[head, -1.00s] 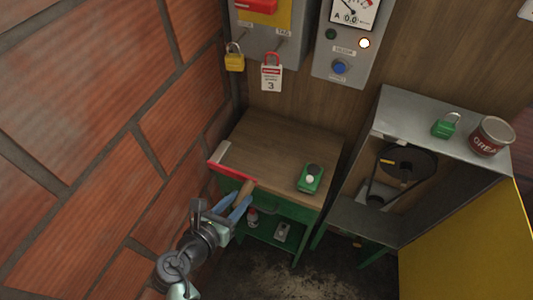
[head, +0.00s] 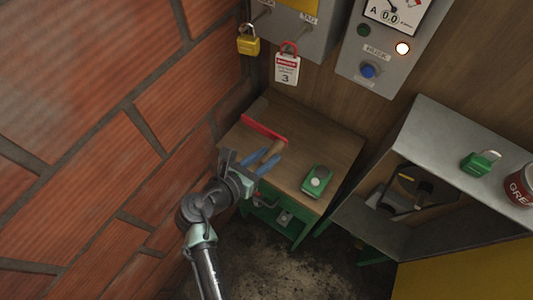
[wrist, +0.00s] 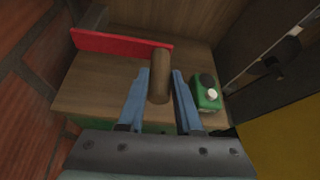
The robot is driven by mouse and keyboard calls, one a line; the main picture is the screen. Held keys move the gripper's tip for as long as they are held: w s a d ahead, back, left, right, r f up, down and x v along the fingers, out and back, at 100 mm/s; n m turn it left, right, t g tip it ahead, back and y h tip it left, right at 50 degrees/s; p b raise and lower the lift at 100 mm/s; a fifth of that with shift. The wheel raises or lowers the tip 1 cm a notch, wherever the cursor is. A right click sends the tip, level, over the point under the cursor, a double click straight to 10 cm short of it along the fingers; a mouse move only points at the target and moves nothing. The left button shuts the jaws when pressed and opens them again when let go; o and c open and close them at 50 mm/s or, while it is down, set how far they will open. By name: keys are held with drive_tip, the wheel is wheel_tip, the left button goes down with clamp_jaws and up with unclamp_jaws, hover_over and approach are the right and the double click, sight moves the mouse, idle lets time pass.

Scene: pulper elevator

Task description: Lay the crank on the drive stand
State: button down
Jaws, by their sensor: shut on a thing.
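The crank shows as a red bar (head: 265,130) with a grey end and a brown wooden handle (head: 270,152). My gripper (head: 262,162) is shut on the handle, with its blue fingers on either side. In the wrist view the handle (wrist: 160,78) stands between the fingertips, with the red bar (wrist: 118,41) behind it. The crank is over the left part of the wooden-topped bench (head: 318,140); I cannot tell whether it touches. A grey housing (head: 425,125), with a wheel inside, stands at the right. Which of the two is the drive stand is unclear.
Another green padlock (head: 480,163) and a red can (head: 520,187) stand on the housing. A brick wall (head: 100,150) is close on the left. The bench's rear right is clear.

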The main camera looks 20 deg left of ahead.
sight(266, 178)
drive_tip(key=shift+w+r+p, duration=0.1)
drive_tip(key=shift+r+p, duration=0.05)
drive_tip(key=shift+p, duration=0.3)
drive_tip(key=shift+f+b, duration=3.1)
drive_tip(key=shift+f, duration=1.25)
drive_tip(key=c, duration=0.6)
unclamp_jaws()
drive_tip(key=shift+o, duration=0.5)
drive_tip(key=shift+f, duration=0.1)
drive_tip(key=v, duration=1.3)
drive_tip(key=shift+d, duration=0.1)
